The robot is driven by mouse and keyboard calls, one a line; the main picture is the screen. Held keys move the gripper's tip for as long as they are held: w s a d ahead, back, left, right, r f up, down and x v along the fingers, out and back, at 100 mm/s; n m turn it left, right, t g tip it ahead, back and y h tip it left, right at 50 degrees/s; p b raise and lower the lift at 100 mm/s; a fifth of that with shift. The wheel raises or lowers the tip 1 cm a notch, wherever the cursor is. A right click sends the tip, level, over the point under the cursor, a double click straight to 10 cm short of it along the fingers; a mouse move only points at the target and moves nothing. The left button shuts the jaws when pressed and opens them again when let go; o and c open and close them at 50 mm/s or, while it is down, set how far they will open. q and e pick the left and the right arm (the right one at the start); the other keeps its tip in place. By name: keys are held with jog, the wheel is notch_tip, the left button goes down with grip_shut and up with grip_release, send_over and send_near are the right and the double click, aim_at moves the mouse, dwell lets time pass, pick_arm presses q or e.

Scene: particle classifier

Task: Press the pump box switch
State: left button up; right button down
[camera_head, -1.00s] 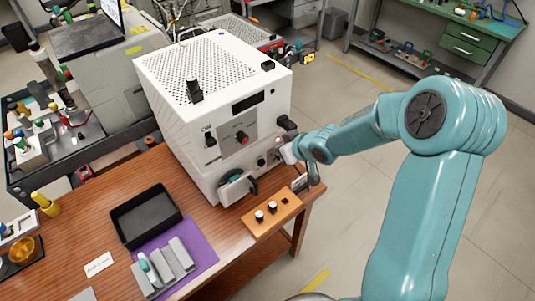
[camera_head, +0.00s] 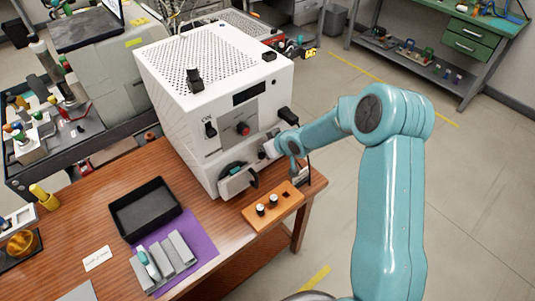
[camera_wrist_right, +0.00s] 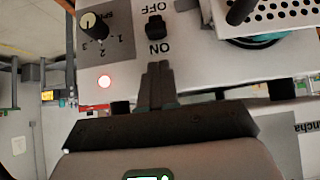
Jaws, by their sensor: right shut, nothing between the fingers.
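The black rocker switch (camera_wrist_right: 156,29) shows in the right wrist view on a white panel (camera_wrist_right: 190,65), between upside-down OFF and ON labels. In the head view my right gripper (camera_head: 270,148) is at the lower right front of the large white box (camera_head: 215,100), and this switch is hidden. My left gripper is not in view.
An orange block (camera_head: 272,208) with white-topped vials stands close below my right gripper. A black tray (camera_head: 145,211) and a purple mat (camera_head: 203,246) lie on the wooden table. The white box has another black switch (camera_head: 210,129) and a red knob (camera_head: 242,129).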

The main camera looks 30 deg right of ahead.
aim_at(262, 156)
jog(key=shift+s+f, duration=0.15)
jog(key=shift+f, duration=1.45)
notch_tip(262, 156, down, 3)
jog(key=b, duration=0.3)
jog(key=shift+r, duration=0.1)
